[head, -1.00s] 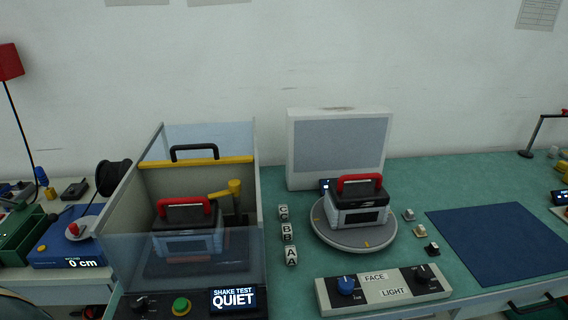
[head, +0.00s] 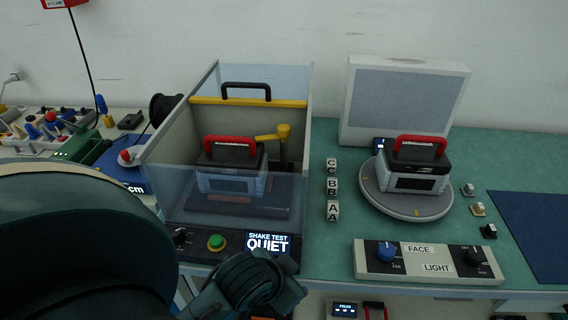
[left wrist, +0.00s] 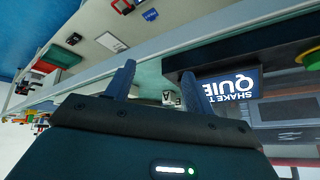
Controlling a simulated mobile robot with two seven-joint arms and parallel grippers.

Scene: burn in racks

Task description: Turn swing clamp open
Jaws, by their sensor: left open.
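The swing clamp (head: 284,131) is a yellow arm on an upright dark post inside the shake test box (head: 302,120). Its arm points left, toward the grey device (head: 229,184) with a red handle that stands in the box. I cannot tell whether the clamp touches the device. My left gripper (left wrist: 160,90) is open and empty in the left wrist view, its two fingers apart. In the head view my left arm is low in front of the box, near the QUIET display (head: 268,244), apart from the clamp. My right gripper is not in view.
The box has a clear front panel, a yellow top bar (head: 240,102) and a black handle (head: 246,87). A green button (head: 216,242) is on its front. Lettered blocks (head: 332,187) and a turntable (head: 440,207) with another red-handled device stand to the right.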

